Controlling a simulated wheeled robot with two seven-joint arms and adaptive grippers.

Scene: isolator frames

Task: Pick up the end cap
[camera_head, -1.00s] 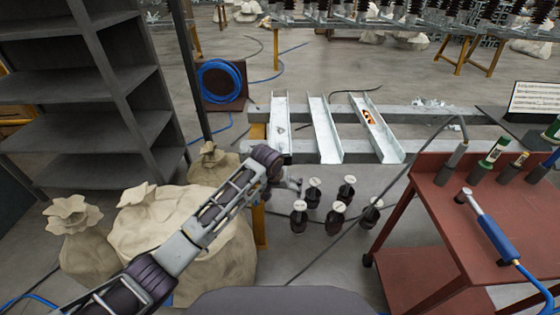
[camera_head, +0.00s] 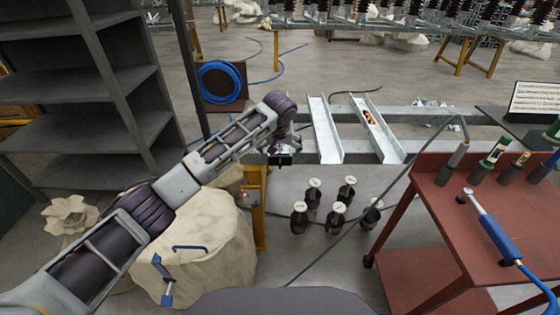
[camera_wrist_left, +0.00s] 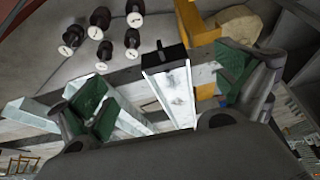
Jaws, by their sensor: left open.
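The end cap (camera_wrist_left: 165,60), a small black block with a raised tab, sits at the near end of a pale metal channel (camera_wrist_left: 172,95) in the left wrist view. My left gripper (camera_wrist_left: 165,88) is open, its green-padded fingers apart on either side of that channel, with nothing between them touching the pads that I can see. In the head view my left gripper (camera_head: 284,145) is over the end of the leftmost channel and hides most of it. The cap is hard to make out there. My right gripper is not in view.
Two more metal channels (camera_head: 325,130) lie to the right on the grey rails. Several dark insulators (camera_head: 336,216) stand on the floor in front. A red cart (camera_head: 480,210) with tools is at right. A large sack (camera_head: 205,245) and dark shelves (camera_head: 80,110) are at left.

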